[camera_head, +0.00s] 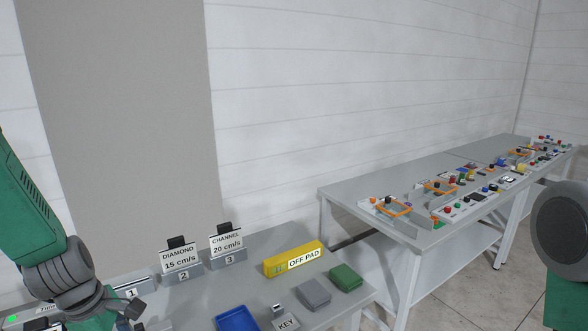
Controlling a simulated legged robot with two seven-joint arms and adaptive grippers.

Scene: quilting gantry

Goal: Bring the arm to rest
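My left arm, green with grey joints, comes in from the left edge and bends down to the lower left corner. Dark parts that look like my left gripper (133,307) show at its lower end, over the left part of the near grey table (270,262). They are small and partly cut off by the bottom edge, so whether the fingers are open or shut is unclear. Part of my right arm, a dark round joint and a green link, shows at the right edge. My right gripper is out of view.
The near table holds the DIAMOND card stand (180,262), the CHANNEL card stand (227,244), a yellow OFF PAD block (293,259), a green block (346,278), a grey block (314,293), a blue tray (220,313) and a KEY label (288,323). Long benches (350,190) stand right.

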